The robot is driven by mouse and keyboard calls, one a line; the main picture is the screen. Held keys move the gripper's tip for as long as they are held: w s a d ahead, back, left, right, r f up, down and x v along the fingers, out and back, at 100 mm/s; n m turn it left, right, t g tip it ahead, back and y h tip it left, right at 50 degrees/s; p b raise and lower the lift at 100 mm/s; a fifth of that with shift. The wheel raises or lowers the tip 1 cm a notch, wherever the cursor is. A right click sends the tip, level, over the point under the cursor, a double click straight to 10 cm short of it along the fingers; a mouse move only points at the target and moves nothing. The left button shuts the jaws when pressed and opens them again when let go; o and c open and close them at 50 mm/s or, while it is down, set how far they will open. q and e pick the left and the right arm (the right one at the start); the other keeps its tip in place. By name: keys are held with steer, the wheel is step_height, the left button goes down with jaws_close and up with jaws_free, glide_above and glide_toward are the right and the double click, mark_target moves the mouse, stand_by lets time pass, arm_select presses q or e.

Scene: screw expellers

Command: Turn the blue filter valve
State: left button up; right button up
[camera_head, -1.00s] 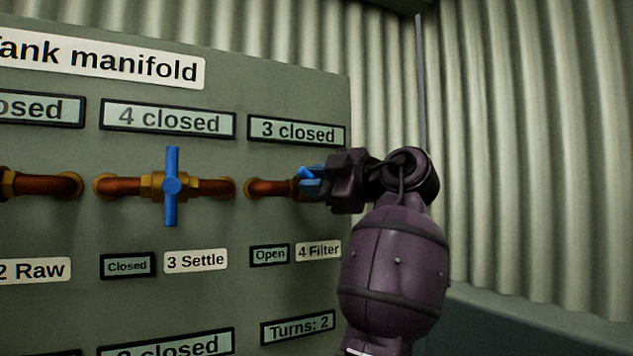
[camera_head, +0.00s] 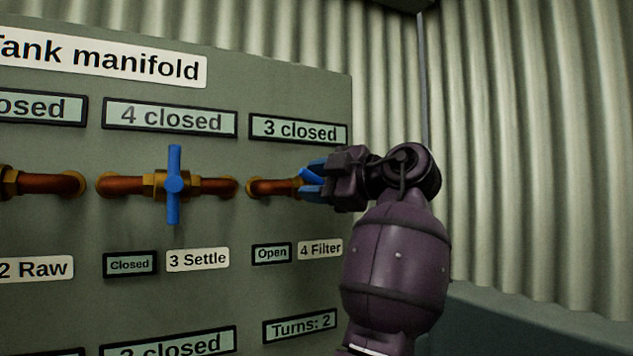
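The blue filter valve handle (camera_head: 311,182) sits on a copper pipe (camera_head: 272,188) at the right of the panel, above the "4 Filter" label (camera_head: 320,249). Its small display reads "Open" (camera_head: 271,253), and the display above reads "3 closed" (camera_head: 298,129). Only part of the handle shows, left of the gripper.
Another blue valve (camera_head: 174,184), above "3 Settle" (camera_head: 198,259), stands left with its bar upright; its display reads "Closed" (camera_head: 130,264). A "Turns: 2" display (camera_head: 299,326) is below. A corrugated wall (camera_head: 540,150) stands at the right.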

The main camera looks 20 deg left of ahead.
arm_select(q)
steer(key=shift+d, duration=0.1)
steer(key=shift+s+d, duration=0.1)
steer(key=shift+d, duration=0.15)
steer(key=s+d+p, duration=0.1)
steer(key=s+d, duration=0.1)
steer(key=d, duration=0.8)
steer(key=shift+r, duration=0.15)
arm_select(e)
steer(key=shift+s+d+f+m, duration=0.1)
steer(key=shift+s+d+m, duration=0.1)
steer(key=shift+s+m, duration=0.15)
